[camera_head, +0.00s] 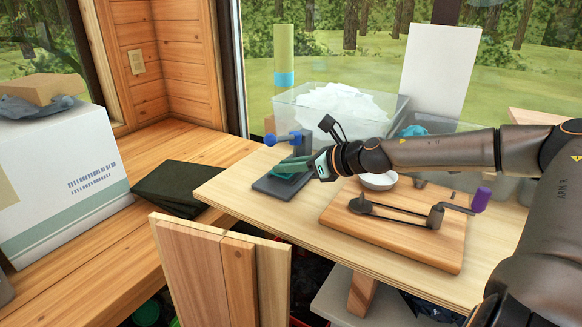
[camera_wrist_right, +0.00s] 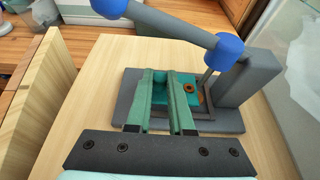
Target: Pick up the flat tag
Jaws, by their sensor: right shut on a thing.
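The flat tag (camera_wrist_right: 160,90) is a teal piece with an orange-ringed hole, low on the grey base of a press (camera_wrist_right: 232,95) in the wrist view. The press has a grey lever with blue knobs. In the head view the press (camera_head: 272,186) stands at the table's far left part. My right gripper (camera_wrist_right: 166,78) reaches over the base with its green fingers closed on the tag; the fingers hide part of it. In the head view my right gripper (camera_head: 292,165) is over the press base. Whether the tag touches the base is unclear. My left gripper is out of view.
A wooden board (camera_head: 400,235) with a dark crank tool and purple handle lies to the right. A white bowl (camera_head: 378,181) sits behind it. A clear bin (camera_head: 290,108) of white material stands at the back. The table's left front is clear.

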